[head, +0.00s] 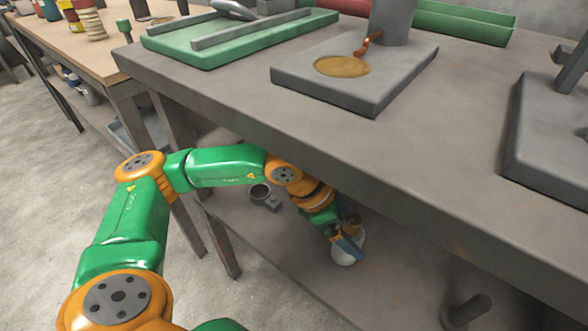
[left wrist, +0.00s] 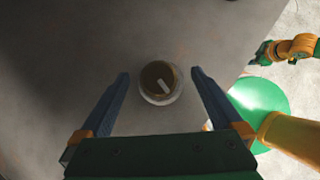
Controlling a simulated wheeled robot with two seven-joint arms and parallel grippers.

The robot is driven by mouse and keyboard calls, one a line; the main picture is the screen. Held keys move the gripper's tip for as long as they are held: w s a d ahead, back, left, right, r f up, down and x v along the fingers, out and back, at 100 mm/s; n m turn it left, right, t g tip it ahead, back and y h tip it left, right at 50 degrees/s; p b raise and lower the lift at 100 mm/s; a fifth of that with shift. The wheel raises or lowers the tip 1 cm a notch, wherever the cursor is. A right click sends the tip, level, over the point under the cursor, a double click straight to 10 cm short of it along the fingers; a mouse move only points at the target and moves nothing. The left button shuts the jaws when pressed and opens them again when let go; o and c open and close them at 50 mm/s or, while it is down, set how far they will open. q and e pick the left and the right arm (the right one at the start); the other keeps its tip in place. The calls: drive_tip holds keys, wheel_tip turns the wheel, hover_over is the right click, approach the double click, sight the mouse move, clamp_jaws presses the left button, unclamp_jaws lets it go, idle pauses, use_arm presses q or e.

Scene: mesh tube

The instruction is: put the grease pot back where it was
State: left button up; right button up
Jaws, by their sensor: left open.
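A small round whitish pot (head: 344,257) with a brown top, which I take for the grease pot, stands on the lower shelf under the bench. In the left wrist view the pot (left wrist: 152,98) shows from above, with a pale strip across its dark top. My left gripper (head: 346,243) is at the pot and hides part of it in the head view. In the left wrist view the blue fingers of the left gripper (left wrist: 160,76) are apart, one to each side of the pot, with a gap on both sides. My right gripper does not show.
The bench top (head: 210,85) overhangs the lower shelf (head: 285,250). A small dark grey part (head: 264,196) lies left of the pot, and a dark cylinder (head: 466,310) is at the shelf's right. On the bench top are a grey plate with a yellowish disc (head: 342,66) and a green tray (head: 200,48).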

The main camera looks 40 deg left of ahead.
use_arm(q)
drive_tip(key=v, duration=0.3)
drive_tip(key=shift+w+d, duration=0.1)
drive_tip(key=s+a+b, duration=0.1)
drive_tip(key=s+a, duration=0.7)
drive_tip(key=a, duration=0.1)
drive_tip(key=shift+a, duration=0.3)
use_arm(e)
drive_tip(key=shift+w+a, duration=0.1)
use_arm(q)
drive_tip(key=shift+r, duration=0.15)
